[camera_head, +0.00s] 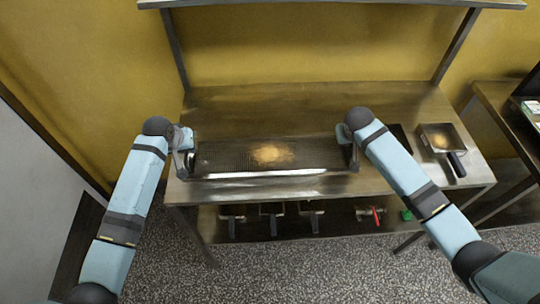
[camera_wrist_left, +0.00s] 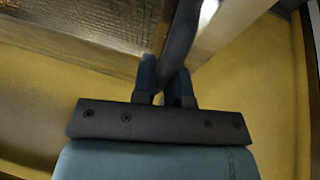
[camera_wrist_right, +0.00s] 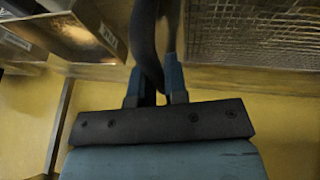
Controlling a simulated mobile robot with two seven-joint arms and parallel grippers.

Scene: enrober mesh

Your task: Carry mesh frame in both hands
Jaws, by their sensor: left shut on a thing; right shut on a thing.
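The mesh frame (camera_head: 225,160) is a wide, dark, rectangular mesh with a bright front edge and a tan patch near its middle. It lies level over the front of the steel table (camera_head: 250,105); I cannot tell whether it touches the tabletop. My left gripper (camera_head: 183,150) is at its left end, and in the left wrist view (camera_wrist_left: 168,85) its fingers are shut around a dark curved handle. My right gripper (camera_head: 350,143) is at the right end, shut around the matching dark handle in the right wrist view (camera_wrist_right: 155,85). The mesh also shows in the right wrist view (camera_wrist_right: 250,35).
A square pan (camera_head: 437,135) with a dark handle sits on the table's right side. Several pans (camera_head: 232,211), a red-handled item (camera_head: 376,214) and a green item (camera_head: 406,214) are on the lower shelf. An upper shelf (camera_head: 330,3) spans above. The tabletop behind the frame is clear.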

